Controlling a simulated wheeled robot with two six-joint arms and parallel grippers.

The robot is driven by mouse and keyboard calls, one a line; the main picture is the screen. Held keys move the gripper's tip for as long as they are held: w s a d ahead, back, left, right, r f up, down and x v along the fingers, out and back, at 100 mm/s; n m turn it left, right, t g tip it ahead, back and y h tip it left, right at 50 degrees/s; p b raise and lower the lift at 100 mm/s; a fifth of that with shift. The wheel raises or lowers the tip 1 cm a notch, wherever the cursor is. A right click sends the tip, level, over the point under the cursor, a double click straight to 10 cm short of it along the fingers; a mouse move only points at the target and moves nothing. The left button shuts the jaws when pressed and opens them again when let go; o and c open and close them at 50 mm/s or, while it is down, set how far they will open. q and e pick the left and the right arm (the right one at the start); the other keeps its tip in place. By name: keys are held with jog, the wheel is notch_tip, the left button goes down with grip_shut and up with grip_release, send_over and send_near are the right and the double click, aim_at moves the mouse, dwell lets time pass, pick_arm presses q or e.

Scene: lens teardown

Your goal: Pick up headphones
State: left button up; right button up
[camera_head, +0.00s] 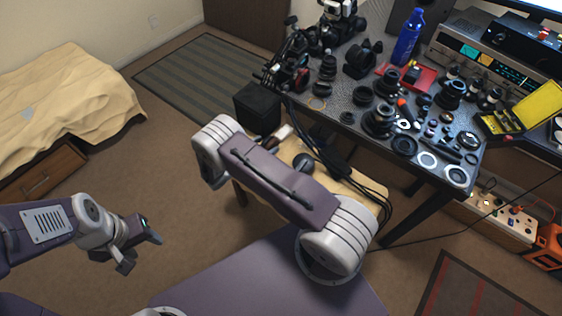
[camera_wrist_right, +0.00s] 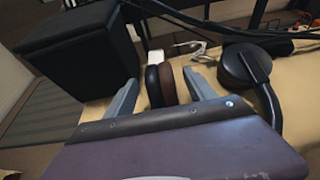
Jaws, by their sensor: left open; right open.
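The headphones lie on a tan wooden surface (camera_wrist_right: 209,68). In the right wrist view, one ear cup with black and brown pads (camera_wrist_right: 167,84) stands between the fingers of my right gripper (camera_wrist_right: 160,79). The gripper is open, with gaps on both sides of the cup. A round black cup (camera_wrist_right: 246,65) with a curved band lies to the right; it appears to be their other side. In the head view, the round cup (camera_head: 303,162) shows just past my right arm, which hides the right gripper. My left gripper (camera_head: 143,250) is open and empty over the floor.
A black box (camera_wrist_right: 75,48) stands left of the tan surface. Black cables (camera_head: 335,160) run down beside the headphones. The workbench (camera_head: 345,80) behind is crowded with lens parts and a blue bottle (camera_head: 408,40). The floor at left is clear up to the bed (camera_head: 65,95).

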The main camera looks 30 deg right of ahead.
jog(key=shift+w+d+f, duration=0.15)
jog(key=shift+d, duration=0.15)
grip_shut()
notch_tip(320, 180, up, 10)
jog(key=shift+r+p, duration=0.1)
jog(key=shift+p, duration=0.85)
